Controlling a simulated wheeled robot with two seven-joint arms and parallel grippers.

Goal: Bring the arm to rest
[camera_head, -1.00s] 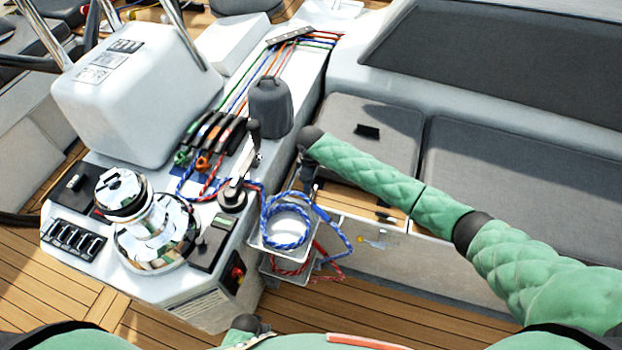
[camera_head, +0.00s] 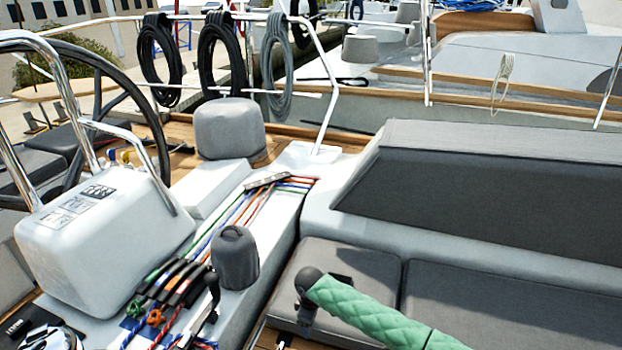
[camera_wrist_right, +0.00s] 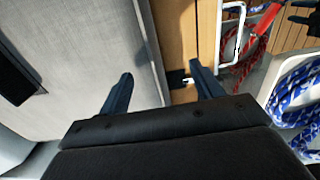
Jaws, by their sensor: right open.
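My right arm (camera_head: 372,314), in a green quilted sleeve, comes in from the lower right of the head view. Its dark wrist end hangs over the near edge of the grey cockpit seat, and the fingers are hard to make out there. In the right wrist view my right gripper (camera_wrist_right: 161,80) has its two fingers spread apart with nothing between them. Below it are a grey panel on the left and a wooden strip. My left arm and gripper are not in view.
A grey seat cushion (camera_head: 338,268) lies under the right wrist. A grey-covered winch (camera_head: 235,258) and rope clutches (camera_head: 178,282) stand to its left. Blue-white rope (camera_wrist_right: 296,100) and red rope (camera_wrist_right: 246,60) hang close to the gripper's right. A steering wheel (camera_head: 151,130) is farther left.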

